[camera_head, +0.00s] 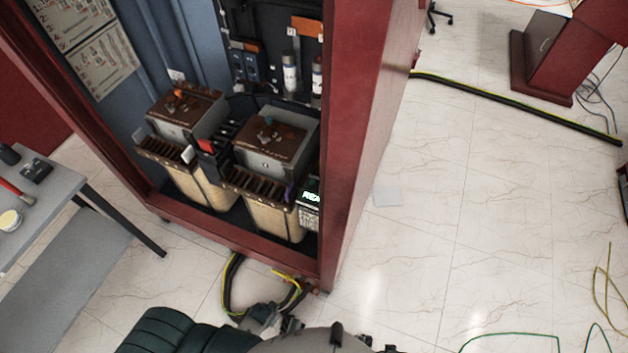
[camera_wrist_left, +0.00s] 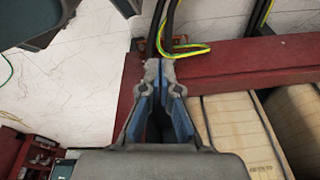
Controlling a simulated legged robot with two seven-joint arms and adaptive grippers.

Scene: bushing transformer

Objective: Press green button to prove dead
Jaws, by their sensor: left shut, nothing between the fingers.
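A small device with a lit green-white display (camera_head: 311,195) stands at the right inner edge of the red cabinet, beside the right transformer. A keypad-like face shows below its display. Its right side is cut off by the cabinet frame, and I cannot make out a green button on it. My left gripper (camera_head: 280,322) is low in front of the cabinet sill, below the device and apart from it. In the left wrist view its fingers (camera_wrist_left: 160,72) are shut and empty above the red sill. My right gripper is not in view.
The red cabinet frame (camera_head: 355,130) stands between the inside and the open floor at right. Two transformers (camera_head: 205,185) fill the cabinet base. Black and yellow-green cables (camera_head: 235,285) come out under the sill. A grey table (camera_head: 60,180) stands at left.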

